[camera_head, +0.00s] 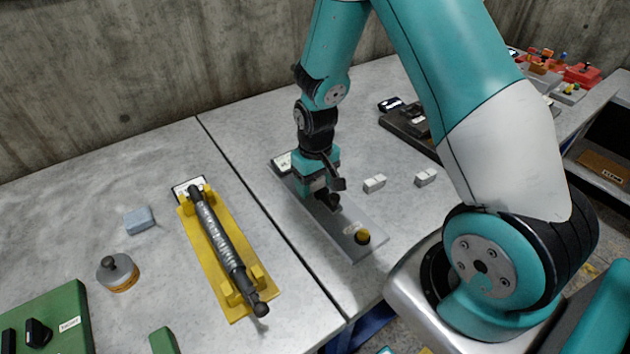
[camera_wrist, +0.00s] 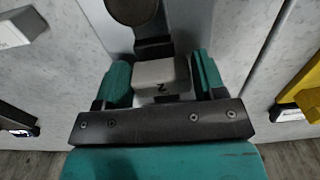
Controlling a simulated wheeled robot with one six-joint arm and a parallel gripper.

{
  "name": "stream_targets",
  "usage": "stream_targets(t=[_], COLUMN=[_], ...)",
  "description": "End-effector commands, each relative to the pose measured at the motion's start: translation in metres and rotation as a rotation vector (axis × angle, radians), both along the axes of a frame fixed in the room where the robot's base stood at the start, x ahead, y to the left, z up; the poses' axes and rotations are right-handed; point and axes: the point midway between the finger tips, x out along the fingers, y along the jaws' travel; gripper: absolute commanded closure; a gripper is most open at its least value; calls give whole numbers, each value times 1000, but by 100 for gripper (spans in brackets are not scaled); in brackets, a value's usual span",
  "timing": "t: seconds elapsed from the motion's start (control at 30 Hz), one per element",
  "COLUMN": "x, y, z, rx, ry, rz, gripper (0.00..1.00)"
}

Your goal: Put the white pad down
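My gripper (camera_head: 322,196) is low over a long grey plate (camera_head: 345,222) on the table. In the wrist view, a white pad (camera_wrist: 160,76) marked with a dark "2" sits between the two teal fingers of my gripper (camera_wrist: 162,80), with a finger against each side. My gripper and arm hide this pad in the head view. I cannot tell whether the pad touches the plate below. Two other white pads, one nearer (camera_head: 375,183) and one farther right (camera_head: 425,177), lie on the table right of the plate.
A yellow cradle (camera_head: 205,262) with a dark rod (camera_head: 222,240) lies left of the plate. A blue block (camera_head: 140,220), a round weight (camera_head: 118,272) and a green box (camera_head: 55,318) stand farther left. A dark tray (camera_head: 408,130) lies behind.

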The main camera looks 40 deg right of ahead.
Motion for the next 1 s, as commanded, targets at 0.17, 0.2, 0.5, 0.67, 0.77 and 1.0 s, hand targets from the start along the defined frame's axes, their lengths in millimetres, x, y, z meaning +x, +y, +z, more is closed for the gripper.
stream_targets(t=[0.17,0.2,0.5,0.67,0.77,1.0], x=[0,0,1,1,1,1], y=[0,0,0,0,0,0], z=[1,1,15,48,71,112], rx=[0,0,0,0,0,0], ry=[0,0,-4,-8,-7,-5], rz=[0,0,0,0,0,0], gripper=[17,17,17,17,17,17])
